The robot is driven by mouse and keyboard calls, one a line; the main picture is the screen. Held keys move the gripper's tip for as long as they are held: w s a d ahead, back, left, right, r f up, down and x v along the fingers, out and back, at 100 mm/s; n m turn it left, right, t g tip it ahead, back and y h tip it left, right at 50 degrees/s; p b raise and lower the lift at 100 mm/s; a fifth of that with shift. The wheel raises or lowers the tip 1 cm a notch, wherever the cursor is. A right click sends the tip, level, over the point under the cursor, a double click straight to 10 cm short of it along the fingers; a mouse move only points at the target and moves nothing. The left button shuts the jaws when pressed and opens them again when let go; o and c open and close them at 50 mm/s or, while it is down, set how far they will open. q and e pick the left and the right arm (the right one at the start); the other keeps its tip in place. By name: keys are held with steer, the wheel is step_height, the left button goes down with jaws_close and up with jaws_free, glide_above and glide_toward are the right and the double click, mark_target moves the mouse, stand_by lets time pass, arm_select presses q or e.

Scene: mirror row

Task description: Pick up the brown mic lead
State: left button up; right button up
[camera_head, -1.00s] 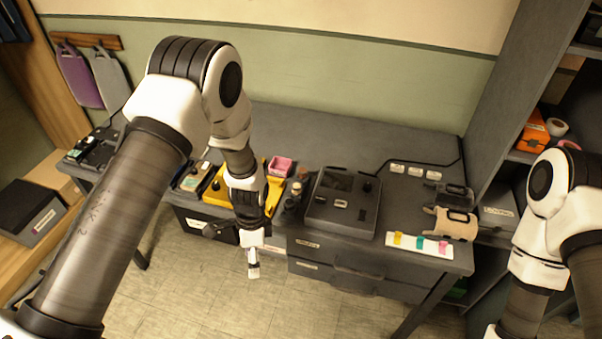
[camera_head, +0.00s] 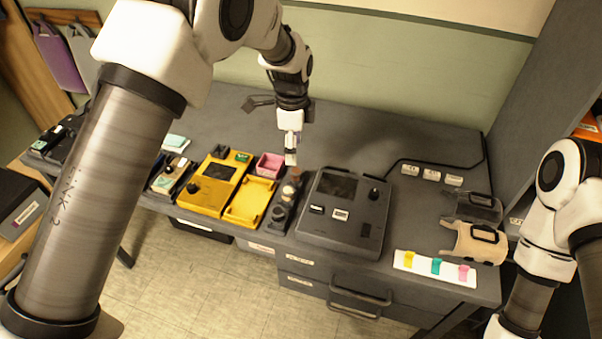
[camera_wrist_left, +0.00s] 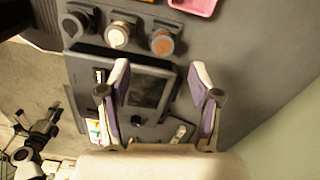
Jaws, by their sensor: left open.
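The brown mic lead appears to be the small brown round piece (camera_head: 296,172) at the back end of a short dark row on the table; in the left wrist view it is a brown disc (camera_wrist_left: 162,43). A cream-topped piece (camera_wrist_left: 118,36) and a black one (camera_wrist_left: 76,26) stand beside it in the same row. My left gripper (camera_head: 291,158) is over the table, close to the brown piece. In the left wrist view its fingers (camera_wrist_left: 160,75) are spread and empty, with the brown disc just beyond the tips.
A dark console (camera_head: 345,226) stands right of the row, a pink box (camera_head: 270,164) and yellow trays (camera_head: 250,200) left of it.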

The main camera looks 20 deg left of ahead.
mark_target(296, 170)
arm_select(q)
steer(key=shift+w+f, duration=0.2)
steer(key=shift+f, duration=0.4)
steer(key=f, duration=0.2)
steer(key=f+p, duration=0.1)
steer(key=f, duration=0.4)
steer(key=shift+w+d+f, duration=0.1)
steer(key=shift+d+f, duration=0.15)
steer(key=shift+f, duration=0.2)
steer(key=c, duration=1.2)
arm_select(e)
steer(key=shift+w+r, duration=0.2)
steer(key=shift+w, duration=0.15)
